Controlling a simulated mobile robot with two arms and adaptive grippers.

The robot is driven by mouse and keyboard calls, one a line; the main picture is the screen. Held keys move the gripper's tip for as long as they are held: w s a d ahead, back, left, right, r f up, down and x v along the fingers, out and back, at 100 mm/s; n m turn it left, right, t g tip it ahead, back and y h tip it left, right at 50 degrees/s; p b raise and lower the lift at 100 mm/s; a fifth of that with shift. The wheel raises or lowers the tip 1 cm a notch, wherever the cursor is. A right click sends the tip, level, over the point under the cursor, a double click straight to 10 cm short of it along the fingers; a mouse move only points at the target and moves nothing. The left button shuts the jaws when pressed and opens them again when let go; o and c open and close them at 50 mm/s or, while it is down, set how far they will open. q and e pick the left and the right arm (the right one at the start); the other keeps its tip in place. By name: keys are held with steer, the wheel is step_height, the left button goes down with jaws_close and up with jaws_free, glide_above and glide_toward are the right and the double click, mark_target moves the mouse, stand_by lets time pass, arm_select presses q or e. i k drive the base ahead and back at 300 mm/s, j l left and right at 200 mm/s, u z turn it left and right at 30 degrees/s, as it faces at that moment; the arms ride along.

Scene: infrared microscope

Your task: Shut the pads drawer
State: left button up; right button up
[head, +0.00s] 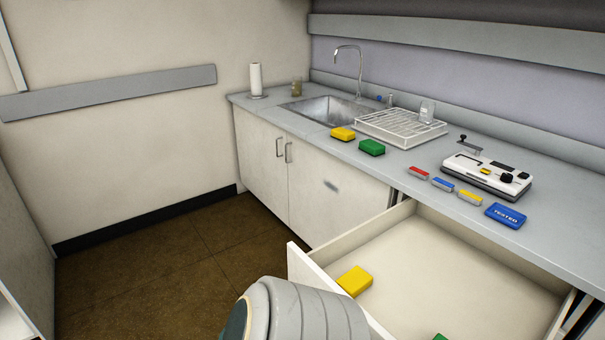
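The pads drawer (455,260) stands pulled out below the counter in the head view, its front panel (310,268) toward the lower middle. A yellow pad (355,281) lies inside near the front panel. Part of a green pad (439,337) shows at the bottom edge of the picture. A grey rounded link of my own arm (305,312) covers part of the drawer front. Neither gripper's fingers are in view, so contact with the drawer cannot be seen.
The counter (405,160) holds a yellow sponge (343,134), a green sponge (372,148), several small coloured blocks (443,185), a blue "TESTED" pad (505,215) and a white instrument (487,177). A sink (325,108) and drying rack (400,127) lie behind. The floor (165,265) at left is clear.

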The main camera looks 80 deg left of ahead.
mark_target(432, 274)
steer(key=k+u, duration=0.1)
steer(key=u, duration=1.85)
